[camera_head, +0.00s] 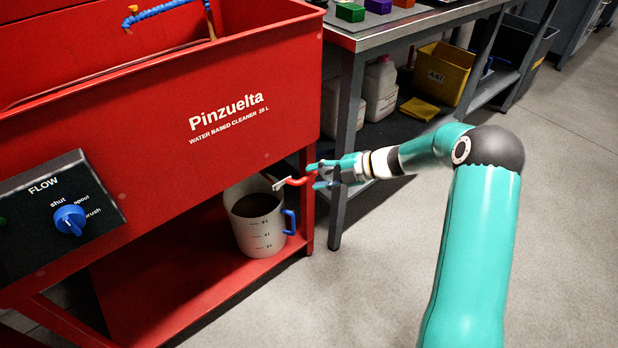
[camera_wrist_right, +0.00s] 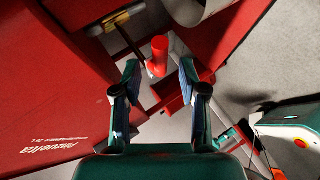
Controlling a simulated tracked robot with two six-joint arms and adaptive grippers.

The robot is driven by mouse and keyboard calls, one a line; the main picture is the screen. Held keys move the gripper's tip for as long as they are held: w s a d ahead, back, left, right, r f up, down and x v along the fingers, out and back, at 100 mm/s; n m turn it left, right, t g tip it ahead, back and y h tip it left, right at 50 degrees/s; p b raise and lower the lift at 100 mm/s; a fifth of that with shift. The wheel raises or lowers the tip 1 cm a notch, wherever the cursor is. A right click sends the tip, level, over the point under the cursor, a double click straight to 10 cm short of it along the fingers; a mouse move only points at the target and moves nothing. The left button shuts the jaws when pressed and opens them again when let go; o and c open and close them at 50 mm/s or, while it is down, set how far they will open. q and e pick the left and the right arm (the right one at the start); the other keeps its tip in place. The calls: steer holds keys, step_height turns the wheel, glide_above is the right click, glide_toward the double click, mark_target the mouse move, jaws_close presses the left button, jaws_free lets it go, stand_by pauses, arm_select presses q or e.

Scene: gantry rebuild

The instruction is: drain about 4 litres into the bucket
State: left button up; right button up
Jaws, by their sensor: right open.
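The bucket (camera_head: 264,241), grey-white with level marks and a blue handle (camera_head: 289,222), stands upright on the washer's lower shelf. Its inside looks brown; I cannot read the liquid level. A red lever handle (camera_head: 298,181) sticks out at the drain just above the bucket. My right gripper (camera_head: 318,174) is at the outer end of this handle. In the right wrist view my right gripper (camera_wrist_right: 158,68) is open, with the red handle (camera_wrist_right: 158,52) between its fingertips and gaps on both sides. My left gripper is out of view.
The red washer (camera_head: 150,130) fills the left, with a flow panel (camera_head: 55,205) and blue knob (camera_head: 69,219) on its front. A steel bench (camera_head: 351,80) stands close behind my right gripper, with jugs (camera_head: 381,90) and a yellow bin (camera_head: 445,75) below. The floor at right is clear.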

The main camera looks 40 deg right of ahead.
steer(key=v, duration=0.8)
steer(key=w+a+f+g+y, duration=0.1)
steer(key=w+a+f+y, duration=0.1)
steer(key=a, duration=0.8)
steer(key=w+a+f+g+y, duration=0.1)
steer(key=w+a+f+y, duration=0.1)
steer(key=a, duration=0.8)
steer(key=s+a+f+m+h, duration=0.1)
steer(key=a+f+m, duration=0.75)
steer(key=a, duration=0.35)
steer(key=s+a+f+m+g+h, duration=0.2)
steer(key=s+a+f+m+h, duration=0.15)
steer(key=s+f+m, duration=0.55)
steer(key=s+d+f+m+g+h, duration=0.2)
steer(key=s+m+g, duration=0.1)
steer(key=s, duration=0.4)
steer(key=s+d+f+m+g+h, duration=0.2)
steer(key=s+f+m, duration=0.15)
steer(key=s, duration=0.45)
step_height(320, 180, up, 32)
steer(key=p, duration=3.1)
steer(key=shift+w+r+y+p, duration=0.2)
steer(key=shift+w+y+p, duration=0.15)
steer(key=shift+w, duration=0.05)
